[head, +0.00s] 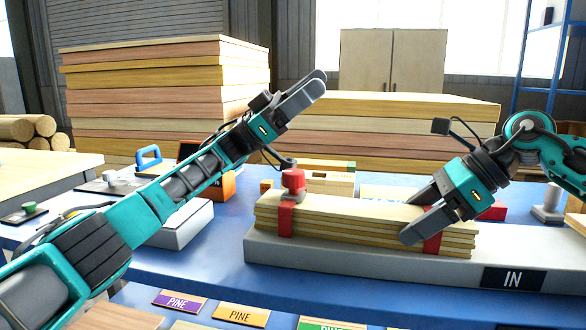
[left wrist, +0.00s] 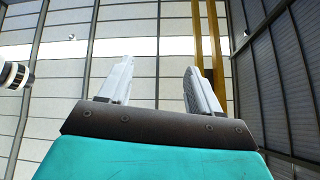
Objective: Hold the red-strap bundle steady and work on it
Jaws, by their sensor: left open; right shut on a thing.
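The red-strap bundle (head: 360,232) is a flat stack of pale boards with a red strap near each end. It lies on a grey tray (head: 380,265) marked IN on the blue table. A red clamp-like piece (head: 292,184) sits on top at the left strap. My right gripper (head: 413,215) is shut on the bundle near its right strap, which it partly hides. My left gripper (head: 305,88) is raised above and left of the bundle, apart from it, open and empty. Its fingers also show in the left wrist view (left wrist: 158,85), with only ceiling behind them.
Tall board stacks (head: 160,90) stand behind the table. Labelled plates such as PINE (head: 241,314) lie below the front edge.

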